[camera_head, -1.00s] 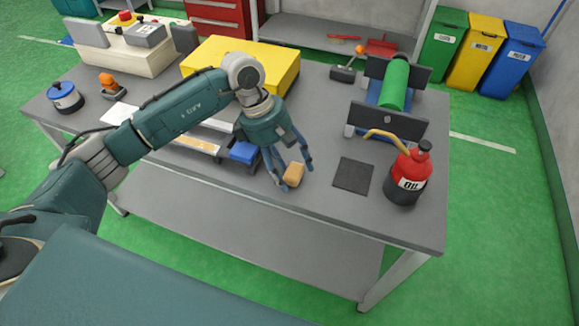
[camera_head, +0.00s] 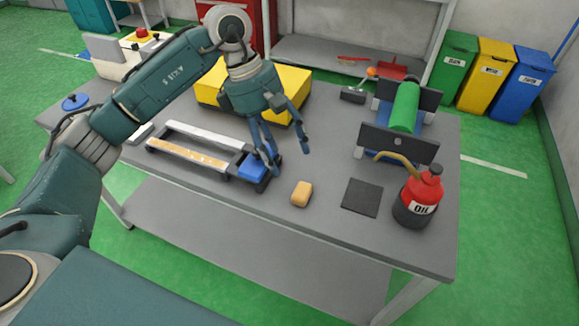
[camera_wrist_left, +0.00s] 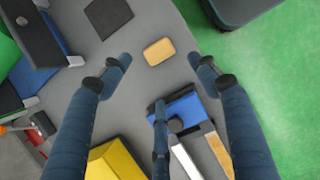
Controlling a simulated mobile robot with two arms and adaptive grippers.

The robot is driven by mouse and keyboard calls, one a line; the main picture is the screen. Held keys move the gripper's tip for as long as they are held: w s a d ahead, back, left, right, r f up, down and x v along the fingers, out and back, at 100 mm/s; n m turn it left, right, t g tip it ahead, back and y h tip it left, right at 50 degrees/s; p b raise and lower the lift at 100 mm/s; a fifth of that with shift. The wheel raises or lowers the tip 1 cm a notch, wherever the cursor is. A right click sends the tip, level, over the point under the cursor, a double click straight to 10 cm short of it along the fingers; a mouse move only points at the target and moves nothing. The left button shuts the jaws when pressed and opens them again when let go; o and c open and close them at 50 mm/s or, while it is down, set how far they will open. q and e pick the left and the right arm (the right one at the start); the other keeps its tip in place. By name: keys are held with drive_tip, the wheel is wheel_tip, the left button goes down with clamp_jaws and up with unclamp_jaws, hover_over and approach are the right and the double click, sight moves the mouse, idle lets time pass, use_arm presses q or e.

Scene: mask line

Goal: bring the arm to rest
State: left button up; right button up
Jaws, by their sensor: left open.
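My left gripper (camera_head: 288,158) is open and empty, raised above the grey workbench (camera_head: 255,213). In the head view its fingers hang over the blue block end (camera_head: 253,167) of a rail frame. A tan block (camera_head: 301,194) lies on the bench to the right of the fingers, apart from them. In the left wrist view the tan block (camera_wrist_left: 159,51) shows between the spread fingers, well below them. My right gripper is not in view.
A dark square pad (camera_head: 362,197) and a red oil can (camera_head: 417,197) stand to the right. Behind them is a fixture with a green roller (camera_head: 405,107). A yellow box (camera_head: 290,88) lies behind the gripper. The bench's front strip is clear.

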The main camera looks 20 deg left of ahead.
use_arm(q)
drive_tip(key=shift+a+r, duration=0.15)
drive_tip(key=shift+r, duration=0.3)
